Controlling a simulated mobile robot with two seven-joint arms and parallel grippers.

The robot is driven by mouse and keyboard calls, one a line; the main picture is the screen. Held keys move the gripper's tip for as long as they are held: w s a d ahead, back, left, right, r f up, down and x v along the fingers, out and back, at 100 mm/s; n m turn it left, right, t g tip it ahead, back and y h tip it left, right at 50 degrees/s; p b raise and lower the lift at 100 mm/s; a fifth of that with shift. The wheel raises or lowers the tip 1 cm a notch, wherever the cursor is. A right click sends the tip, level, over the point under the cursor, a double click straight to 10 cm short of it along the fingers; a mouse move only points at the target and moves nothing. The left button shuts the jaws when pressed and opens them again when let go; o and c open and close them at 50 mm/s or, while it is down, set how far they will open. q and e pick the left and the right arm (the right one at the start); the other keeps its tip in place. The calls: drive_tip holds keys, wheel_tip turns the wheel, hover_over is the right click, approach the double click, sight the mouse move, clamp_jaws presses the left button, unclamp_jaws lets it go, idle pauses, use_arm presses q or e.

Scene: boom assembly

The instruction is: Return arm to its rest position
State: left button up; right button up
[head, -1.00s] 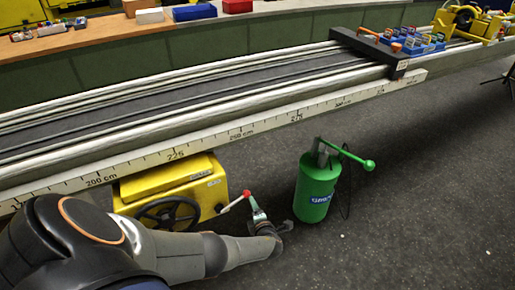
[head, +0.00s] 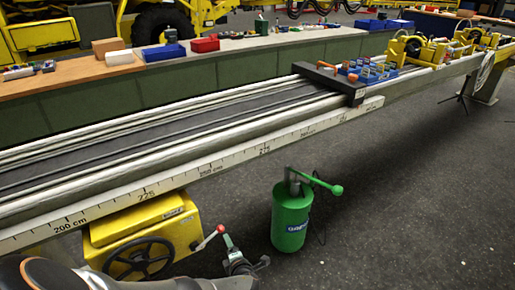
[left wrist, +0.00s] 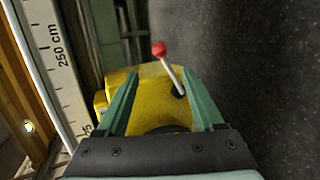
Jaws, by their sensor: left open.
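My left gripper (head: 236,248) is low in the head view, just right of the yellow box (head: 150,232) with its dark handwheel (head: 138,260). In the left wrist view its two teal fingers (left wrist: 158,75) stand wide apart with nothing held. The yellow box (left wrist: 155,107) and its red-knobbed lever (left wrist: 170,70) show beyond and between the fingers. In the head view the lever (head: 209,238) leans up right, close to the gripper and apparently apart from it. My left arm is mostly cut off at the bottom left. My right gripper is out of view.
A long rail bench with a ruler edge (head: 178,178) runs above the yellow box. A green pump can (head: 290,222) stands on the floor right of my gripper. The dark floor (head: 420,220) further right is clear.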

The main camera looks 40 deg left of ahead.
use_arm(q)
drive_tip(key=s+d+f+n+g+h+p, duration=0.1)
drive_tip(key=s+d+f+n+h, duration=0.3)
drive_tip(key=s+d+n, duration=0.45)
drive_tip(key=s+d+f+n+g+h, duration=0.1)
drive_tip(key=s+d+f+n+h, duration=0.35)
drive_tip(key=d+n, duration=0.6)
drive_tip(key=s+d+r+n+t+h, duration=0.2)
drive_tip(key=s+d+r+n, duration=0.1)
drive_tip(key=r+n, duration=0.5)
drive_tip(key=s+d+r+n+t+h+p, duration=0.1)
drive_tip(key=s+d+r+n+t+h, duration=0.1)
drive_tip(key=r+n, duration=0.7)
drive_tip(key=s+d+n+h, duration=0.1)
drive_tip(key=d+n, duration=0.1)
drive_tip(key=n, duration=0.1)
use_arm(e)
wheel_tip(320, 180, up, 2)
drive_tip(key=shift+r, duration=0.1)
use_arm(q)
drive_tip(key=shift+r+n, duration=0.25)
drive_tip(key=shift+n, duration=0.15)
